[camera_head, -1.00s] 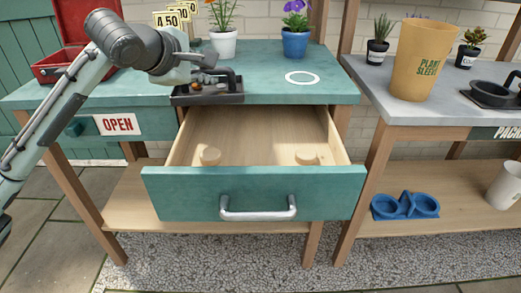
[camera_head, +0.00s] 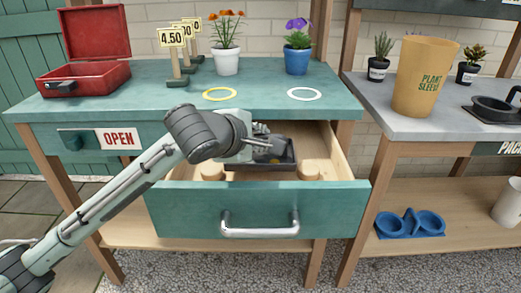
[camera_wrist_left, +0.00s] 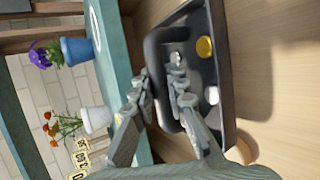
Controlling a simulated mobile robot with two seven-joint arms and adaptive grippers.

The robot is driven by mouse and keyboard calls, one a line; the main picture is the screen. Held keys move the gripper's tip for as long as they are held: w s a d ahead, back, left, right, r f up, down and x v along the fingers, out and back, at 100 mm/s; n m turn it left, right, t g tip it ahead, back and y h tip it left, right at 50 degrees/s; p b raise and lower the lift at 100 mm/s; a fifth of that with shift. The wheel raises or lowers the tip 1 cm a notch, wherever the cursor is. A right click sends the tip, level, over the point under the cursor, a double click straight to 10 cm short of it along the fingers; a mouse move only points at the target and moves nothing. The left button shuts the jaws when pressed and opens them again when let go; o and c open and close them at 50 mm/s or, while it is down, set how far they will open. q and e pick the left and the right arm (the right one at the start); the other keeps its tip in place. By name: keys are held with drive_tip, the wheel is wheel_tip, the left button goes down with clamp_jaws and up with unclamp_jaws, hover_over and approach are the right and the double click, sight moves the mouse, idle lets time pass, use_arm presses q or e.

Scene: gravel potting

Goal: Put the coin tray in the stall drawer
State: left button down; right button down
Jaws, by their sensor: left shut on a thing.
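The dark coin tray (camera_head: 281,160) is inside the open stall drawer (camera_head: 258,200), toward its back, between two round wooden blocks. My left gripper (camera_head: 262,143) reaches into the drawer from the left and is shut on the tray. In the left wrist view the gripper (camera_wrist_left: 164,88) closes on the tray's raised handle. That view shows the tray (camera_wrist_left: 225,95) with a gold coin and silver coins in it, over the pale wood of the drawer. I cannot tell whether the tray touches the drawer bottom. My right gripper is not in view.
Wooden blocks (camera_head: 309,170) and (camera_head: 212,171) stand in the drawer. The green stall top (camera_head: 130,98) holds a red cash box (camera_head: 95,55), price signs, and two flower pots. A grey bench (camera_head: 440,125) with a paper sleeve bin (camera_head: 425,78) stands at right.

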sight(265, 161)
use_arm(q)
drive_tip(key=shift+f, duration=1.4)
drive_tip(key=c, duration=1.5)
unclamp_jaws()
drive_tip(key=shift+c, duration=0.2)
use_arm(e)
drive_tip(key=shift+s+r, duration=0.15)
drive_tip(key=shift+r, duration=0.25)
